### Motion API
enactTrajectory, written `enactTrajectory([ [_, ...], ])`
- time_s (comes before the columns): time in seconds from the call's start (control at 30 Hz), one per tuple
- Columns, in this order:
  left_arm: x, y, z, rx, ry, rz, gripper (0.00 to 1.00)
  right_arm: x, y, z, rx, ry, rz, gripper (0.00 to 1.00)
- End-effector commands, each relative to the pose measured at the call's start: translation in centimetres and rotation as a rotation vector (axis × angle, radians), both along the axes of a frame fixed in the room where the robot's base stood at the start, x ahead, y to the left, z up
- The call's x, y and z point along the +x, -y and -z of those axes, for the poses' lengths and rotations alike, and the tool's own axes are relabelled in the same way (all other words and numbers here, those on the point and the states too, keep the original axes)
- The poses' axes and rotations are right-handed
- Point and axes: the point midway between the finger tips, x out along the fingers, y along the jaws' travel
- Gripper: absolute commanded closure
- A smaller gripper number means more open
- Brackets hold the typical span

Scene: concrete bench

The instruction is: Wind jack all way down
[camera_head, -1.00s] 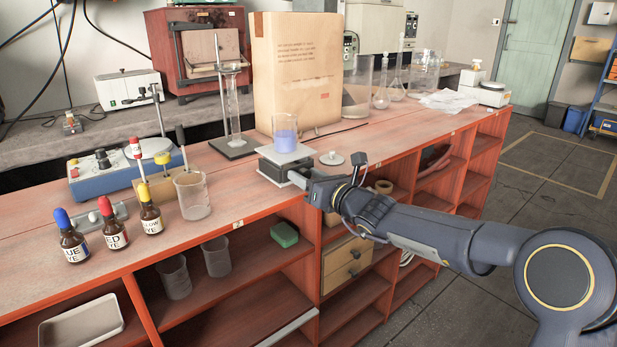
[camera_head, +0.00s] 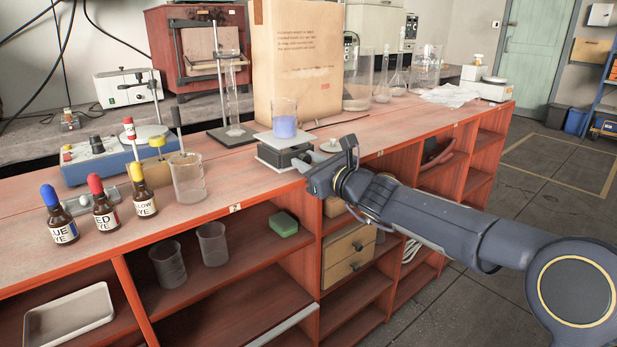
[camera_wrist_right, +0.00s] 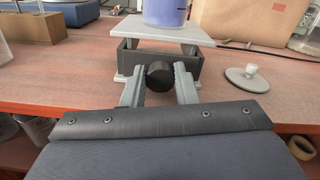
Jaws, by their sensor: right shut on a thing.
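The lab jack (camera_head: 284,152) stands near the front edge of the bench, with a light grey top plate and a dark body. It also shows in the right wrist view (camera_wrist_right: 198,64), where its black round knob (camera_wrist_right: 160,75) faces me. A beaker of blue-violet liquid (camera_head: 284,122) stands upright on the top plate. My right gripper (camera_head: 308,170) reaches the front of the jack; in the right wrist view its two grey fingers (camera_wrist_right: 160,82) are closed on the knob from both sides. A gap shows between the plate and the body. My left gripper is not in view.
An empty beaker (camera_head: 187,178) and dye bottles (camera_head: 104,204) stand at left.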

Motion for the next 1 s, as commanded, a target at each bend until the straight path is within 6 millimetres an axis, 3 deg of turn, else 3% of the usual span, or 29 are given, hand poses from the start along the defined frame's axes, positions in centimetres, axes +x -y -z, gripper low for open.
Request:
enactTrajectory([
  [0.07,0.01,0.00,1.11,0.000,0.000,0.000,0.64,-0.01,0.00,0.32,-0.054,0.041,0.000,0.96],
  [0.4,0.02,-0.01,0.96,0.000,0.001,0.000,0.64,-0.01,-0.01,-0.02,-0.086,0.060,0.001,0.96],
  [0.43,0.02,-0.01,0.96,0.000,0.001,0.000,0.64,-0.01,-0.01,-0.02,-0.085,0.060,0.001,0.72],
  [0.6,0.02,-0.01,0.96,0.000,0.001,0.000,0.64,-0.01,-0.01,-0.01,-0.085,0.060,0.001,0.51],
  [0.87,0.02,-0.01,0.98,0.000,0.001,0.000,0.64,-0.05,0.03,0.00,-0.084,0.059,0.001,0.51],
  [1.0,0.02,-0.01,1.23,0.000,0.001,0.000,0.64,-0.98,0.77,-0.02,-0.085,0.060,0.001,0.51],
])
